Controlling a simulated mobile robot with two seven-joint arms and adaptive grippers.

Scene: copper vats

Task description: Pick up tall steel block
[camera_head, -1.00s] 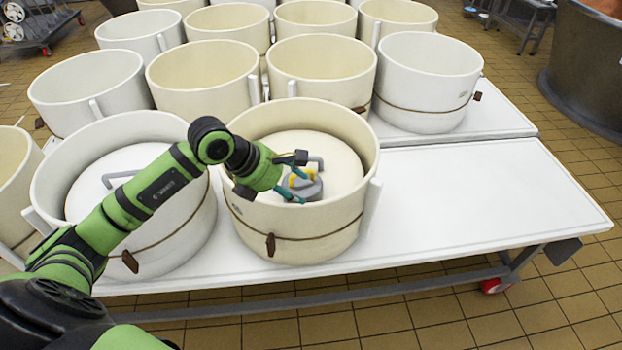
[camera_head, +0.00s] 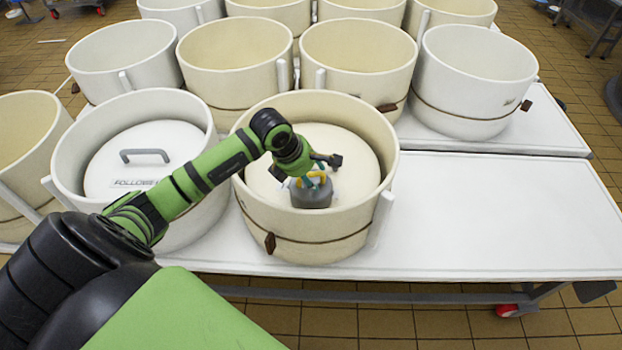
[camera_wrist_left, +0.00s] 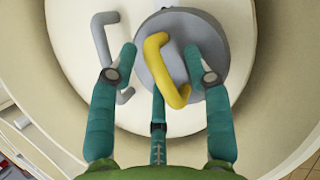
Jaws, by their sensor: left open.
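The steel block (camera_head: 311,195) is a grey round block with a yellow handle (camera_head: 312,176). It stands on the pale lid inside the cream front vat. In the left wrist view the block (camera_wrist_left: 212,50) is seen from above, with its yellow handle (camera_wrist_left: 166,72) across it. My left gripper (camera_head: 308,181) is open over the block. In the wrist view its teal fingers (camera_wrist_left: 160,62) lie on either side of the handle, with a third finger below it. I cannot tell whether any finger touches it. My right gripper is not in view.
The cream vat's wall (camera_head: 305,232) rings the block and gripper. A grey lid handle (camera_wrist_left: 105,55) is close beside the left finger. A white vat (camera_head: 75,150) with a handled lid stands left, and several vats stand behind. The white table (camera_head: 480,215) is clear on the right.

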